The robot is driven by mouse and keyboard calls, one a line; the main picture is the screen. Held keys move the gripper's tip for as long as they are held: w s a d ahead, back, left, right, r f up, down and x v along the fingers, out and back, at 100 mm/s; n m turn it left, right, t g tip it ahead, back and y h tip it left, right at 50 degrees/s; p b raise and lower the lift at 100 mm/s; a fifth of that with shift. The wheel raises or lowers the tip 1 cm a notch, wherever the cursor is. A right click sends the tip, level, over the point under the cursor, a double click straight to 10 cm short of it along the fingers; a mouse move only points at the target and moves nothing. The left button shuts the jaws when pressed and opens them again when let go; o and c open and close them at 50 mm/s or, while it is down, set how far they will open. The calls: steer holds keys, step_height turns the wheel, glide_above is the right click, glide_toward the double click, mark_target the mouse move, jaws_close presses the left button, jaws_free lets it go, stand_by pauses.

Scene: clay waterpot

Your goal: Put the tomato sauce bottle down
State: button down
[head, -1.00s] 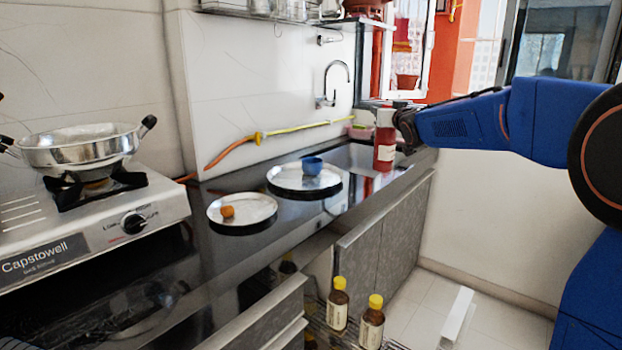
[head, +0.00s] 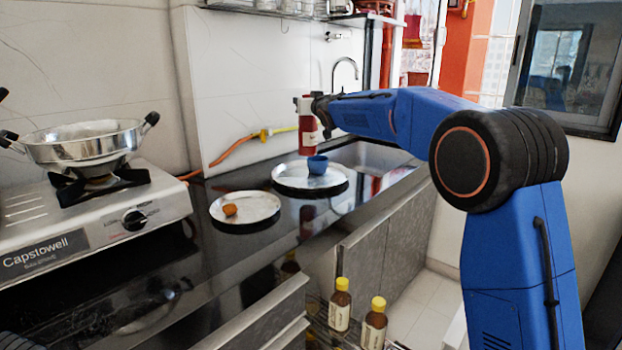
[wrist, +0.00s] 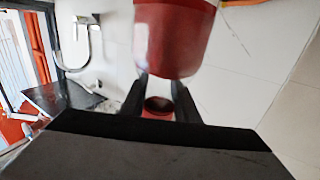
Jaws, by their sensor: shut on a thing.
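The tomato sauce bottle (head: 307,135) is red with a pale label and a white top. My gripper (head: 314,104) is shut on its upper part and holds it about upright, off the counter. In the head view its lower end shows just above and left of the blue cup (head: 317,165); I cannot tell whether they touch. In the wrist view the red bottle (wrist: 174,38) fills the upper middle, beyond the dark fingers of my gripper (wrist: 158,92). The exact contact is partly hidden.
The blue cup stands on a round steel plate (head: 290,184). A nearer plate (head: 221,212) holds a small orange-brown item (head: 230,210). A stove (head: 75,220) with a steel pan (head: 85,147) is at left. The sink (head: 370,156) lies at right. Dark counter shows bare around the plates.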

steer(key=a+f, duration=0.3)
steer(key=f, duration=0.7)
steer(key=shift+a, duration=0.15)
steer(key=shift+w+f, duration=0.1)
steer(key=c, duration=1.4)
jaws_free()
steer(key=shift+f, duration=0.1)
steer(key=shift+o, duration=0.2)
